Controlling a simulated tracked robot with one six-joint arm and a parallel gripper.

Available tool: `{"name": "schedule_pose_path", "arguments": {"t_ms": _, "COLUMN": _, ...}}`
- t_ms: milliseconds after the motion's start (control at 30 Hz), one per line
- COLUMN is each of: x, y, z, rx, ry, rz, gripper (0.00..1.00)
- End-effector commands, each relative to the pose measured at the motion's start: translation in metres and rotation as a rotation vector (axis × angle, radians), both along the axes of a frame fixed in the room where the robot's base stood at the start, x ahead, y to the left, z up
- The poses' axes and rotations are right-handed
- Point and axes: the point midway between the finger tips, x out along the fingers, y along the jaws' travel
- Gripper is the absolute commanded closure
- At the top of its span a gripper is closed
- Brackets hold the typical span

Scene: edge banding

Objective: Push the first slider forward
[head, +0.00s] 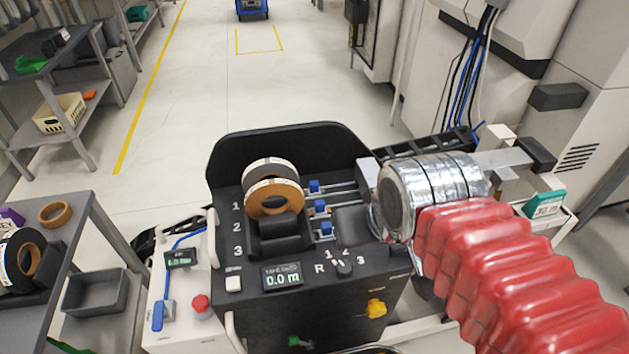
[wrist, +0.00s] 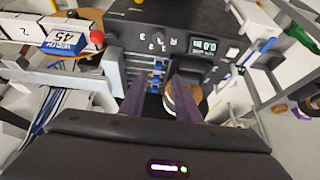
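Three blue sliders sit on metal rails right of the labels 1, 2 and 3 on a black machine (head: 330,290). The first slider (head: 314,186) is the farthest from me in the head view, beside the tape rolls. The second (head: 320,206) and third (head: 326,228) are nearer. In the wrist view the machine appears turned round and the first slider (wrist: 154,90) is lowest of the three. My gripper (wrist: 158,84) is open and empty, its dark fingers either side of the slider area. Contact cannot be told. My silver-wrapped wrist hides the fingers in the head view.
Tape rolls (head: 272,190) stand left of the sliders. A display (head: 282,276) and a selector knob (head: 343,268) are on the machine's front. A shelf with rolls (head: 35,255) stands at the left. The floor behind is free.

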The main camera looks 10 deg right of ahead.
Motion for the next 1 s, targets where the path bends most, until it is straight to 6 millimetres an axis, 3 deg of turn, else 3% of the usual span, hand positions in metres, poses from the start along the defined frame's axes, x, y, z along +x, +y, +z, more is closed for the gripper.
{"name": "schedule_pose_path", "arguments": {"t_ms": 167, "x": 0.002, "y": 0.000, "z": 0.001, "rx": 0.000, "ry": 0.001, "rz": 0.000, "gripper": 0.70}}
{"name": "schedule_pose_path", "arguments": {"t_ms": 367, "x": 0.018, "y": 0.002, "z": 0.004, "rx": 0.000, "ry": 0.009, "rz": -0.001, "gripper": 0.70}}
{"name": "schedule_pose_path", "arguments": {"t_ms": 667, "x": 0.073, "y": 0.003, "z": 0.007, "rx": 0.000, "ry": 0.028, "rz": -0.001, "gripper": 0.70}}
{"name": "schedule_pose_path", "arguments": {"t_ms": 1000, "x": 0.142, "y": 0.003, "z": -0.003, "rx": 0.000, "ry": 0.050, "rz": -0.002, "gripper": 0.70}}
